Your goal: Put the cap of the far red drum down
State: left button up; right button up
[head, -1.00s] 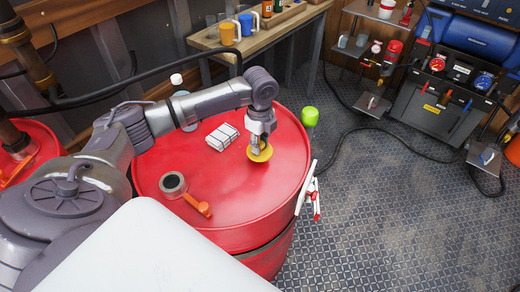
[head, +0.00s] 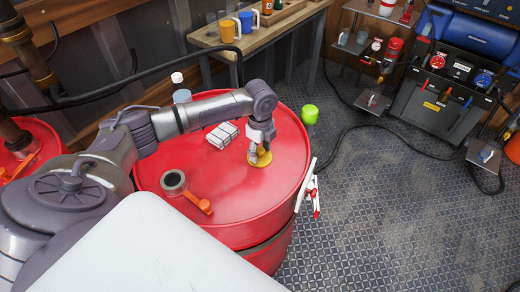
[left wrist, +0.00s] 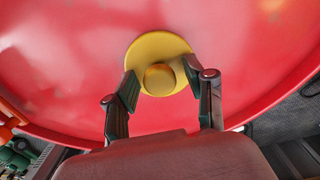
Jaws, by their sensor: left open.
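The yellow round cap (head: 265,161) with a knob in its middle lies on the top of the red drum (head: 235,200), towards its right side. My left gripper (head: 260,153) is over the cap, pointing down. In the left wrist view the cap (left wrist: 150,44) shows against the red drum top (left wrist: 60,60). The fingers of my left gripper (left wrist: 162,92) are spread, one on each side of the knob, with space visible between them and it. My right gripper is not in view.
A grey ring with a dark middle (head: 173,181), an orange-handled item (head: 200,203) and a white bundle (head: 222,136) are on the drum top. The drum top's front is clear.

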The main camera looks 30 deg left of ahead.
aim_at(260, 150)
pick_arm(q)
notch_tip(260, 150, up, 12)
jog(key=b, duration=0.2)
jog(key=shift+r, duration=0.2)
jog(key=shift+f, duration=0.1)
dwell(0.6)
